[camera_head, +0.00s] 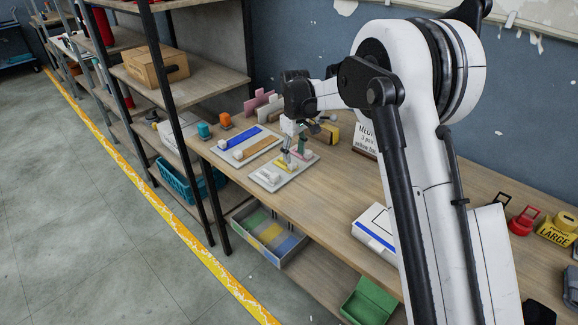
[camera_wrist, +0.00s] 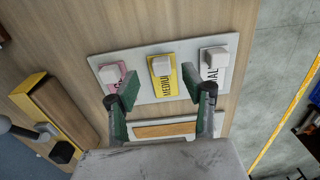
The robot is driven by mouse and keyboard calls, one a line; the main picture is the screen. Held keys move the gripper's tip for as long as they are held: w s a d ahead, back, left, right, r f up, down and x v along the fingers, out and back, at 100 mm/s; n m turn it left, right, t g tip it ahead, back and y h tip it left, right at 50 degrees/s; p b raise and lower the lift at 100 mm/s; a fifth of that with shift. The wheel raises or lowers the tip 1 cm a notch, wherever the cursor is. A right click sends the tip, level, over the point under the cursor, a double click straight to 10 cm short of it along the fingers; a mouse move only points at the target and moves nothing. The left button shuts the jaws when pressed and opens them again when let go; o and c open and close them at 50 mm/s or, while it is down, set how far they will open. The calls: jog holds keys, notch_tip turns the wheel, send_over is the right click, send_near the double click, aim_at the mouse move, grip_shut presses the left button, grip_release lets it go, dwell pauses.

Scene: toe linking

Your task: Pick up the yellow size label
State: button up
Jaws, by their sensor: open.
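The yellow size label (camera_wrist: 163,88), marked MEDIUM, lies on a pale grey board (camera_wrist: 140,60) with a white block at its far end. It is the middle one of three labels. It also shows in the camera_head view (camera_head: 285,166), partly hidden by my gripper (camera_head: 292,156). My gripper (camera_wrist: 160,84) is open and empty, with green-padded fingers. In the wrist view its fingertips lie left and right of the yellow label. I cannot tell how far above the board they are.
A pink label (camera_wrist: 113,80) and a white label (camera_wrist: 215,63), each with a white block, flank the yellow one closely. A wooden strip (camera_wrist: 165,130) lies nearby. A yellow-and-brown object (camera_wrist: 55,108) is at left. A sign (camera_head: 366,138) stands behind on the table.

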aim_at(293, 163)
jog(key=shift+w+a+f, duration=0.1)
jog(key=shift+a+f, duration=0.05)
jog(key=shift+f, duration=1.15)
jog(key=shift+a+f, duration=0.1)
jog(key=shift+f, duration=1.2)
jog(key=c, duration=0.9)
